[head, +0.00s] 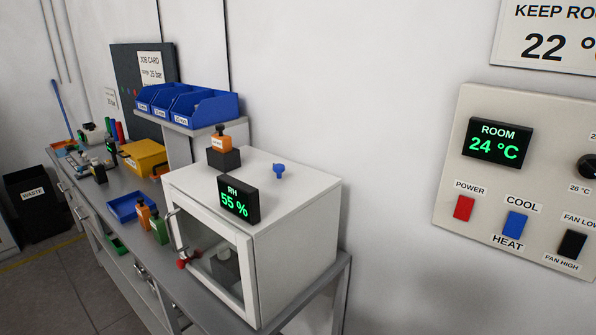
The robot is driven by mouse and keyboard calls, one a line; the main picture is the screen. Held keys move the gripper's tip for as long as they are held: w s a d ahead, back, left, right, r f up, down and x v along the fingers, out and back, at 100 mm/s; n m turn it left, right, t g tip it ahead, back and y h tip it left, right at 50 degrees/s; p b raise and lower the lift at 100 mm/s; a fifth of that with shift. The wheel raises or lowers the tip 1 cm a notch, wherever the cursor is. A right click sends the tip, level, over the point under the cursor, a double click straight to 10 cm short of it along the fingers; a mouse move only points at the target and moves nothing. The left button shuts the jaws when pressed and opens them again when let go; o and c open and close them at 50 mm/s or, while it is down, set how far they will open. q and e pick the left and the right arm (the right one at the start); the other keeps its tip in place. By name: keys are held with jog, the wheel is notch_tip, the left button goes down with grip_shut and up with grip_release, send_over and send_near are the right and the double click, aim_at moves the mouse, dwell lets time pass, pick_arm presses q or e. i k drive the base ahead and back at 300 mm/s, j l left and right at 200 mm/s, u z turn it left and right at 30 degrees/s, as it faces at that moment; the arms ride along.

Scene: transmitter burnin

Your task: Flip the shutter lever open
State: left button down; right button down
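A white cabinet (295,232) with a glazed front door (213,262) stands on the grey bench, and the door looks shut. A small blue knob or lever (279,170) stands on its top. A red handle-like part (187,260) sits low at the door's left side. I cannot tell which of these, if either, is the shutter lever, and no label names it. A display (238,199) on the cabinet reads RH 55 %. Neither of my grippers is in view.
A wall panel (465,238) at the right carries a ROOM 24 °C display, a red POWER switch, a blue COOL/HEAT switch and a black fan switch. Floor shows at left.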

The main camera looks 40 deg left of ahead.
aim_at(278, 169)
jog(key=j+u, duration=0.1)
jog(key=u, duration=0.35)
jog(key=i+j+u, duration=0.1)
jog(key=u, duration=0.3)
jog(key=j+u, duration=0.1)
jog(key=u, duration=0.35)
jog(key=i+u, duration=0.1)
jog(key=u, duration=0.3)
